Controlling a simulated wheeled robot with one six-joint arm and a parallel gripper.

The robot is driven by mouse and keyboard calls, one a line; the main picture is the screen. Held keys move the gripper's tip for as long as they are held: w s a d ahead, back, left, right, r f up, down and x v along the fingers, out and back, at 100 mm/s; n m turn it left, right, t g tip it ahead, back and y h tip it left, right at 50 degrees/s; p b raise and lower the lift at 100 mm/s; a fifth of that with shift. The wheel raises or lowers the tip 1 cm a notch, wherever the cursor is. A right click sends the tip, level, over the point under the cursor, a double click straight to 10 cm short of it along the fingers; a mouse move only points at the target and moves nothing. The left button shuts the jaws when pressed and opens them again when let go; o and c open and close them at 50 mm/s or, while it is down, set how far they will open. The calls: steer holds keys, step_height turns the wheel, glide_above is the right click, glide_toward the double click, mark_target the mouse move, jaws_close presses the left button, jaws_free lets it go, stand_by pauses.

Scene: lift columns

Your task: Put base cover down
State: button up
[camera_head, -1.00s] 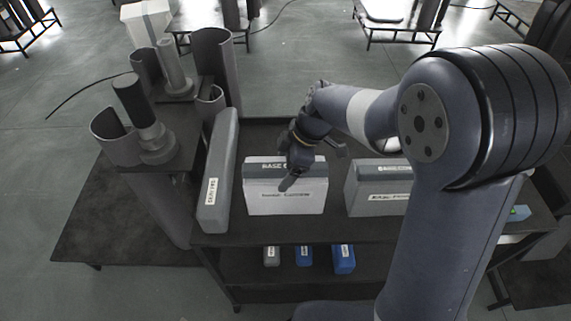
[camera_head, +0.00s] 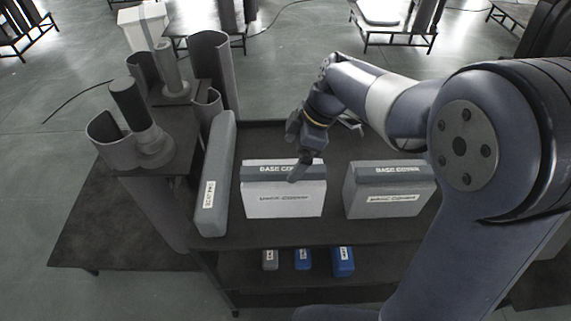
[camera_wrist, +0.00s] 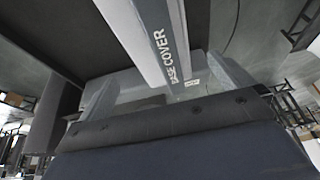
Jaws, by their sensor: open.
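Two base covers stand upright on the dark shelf top. The left base cover (camera_head: 285,200) has a grey top strip and a white front with a label. The right base cover (camera_head: 390,190) is grey and labelled alike. My gripper (camera_head: 325,150) is open over the back right of the left cover, one finger overlapping its top edge in the picture. In the wrist view, a base cover (camera_wrist: 155,35) with its lettering shows between and beyond the spread fingers of my gripper (camera_wrist: 162,72). I cannot tell whether a finger touches it.
A long grey labelled part (camera_head: 216,180) stands at the left edge of the shelf top (camera_head: 275,236). Small grey and blue blocks (camera_head: 303,259) sit on the lower shelf. Grey cylinders (camera_head: 212,70) stand on a stand at left. Bare shelf shows between the covers.

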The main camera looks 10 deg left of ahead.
mark_target(282, 165)
steer(key=v, duration=0.5)
steer(key=shift+d+r, duration=0.15)
steer(key=shift+r, duration=0.2)
steer(key=x, duration=1.2)
steer(key=shift+p, duration=0.35)
steer(key=shift+w+r, duration=0.1)
steer(key=shift+r, duration=0.7)
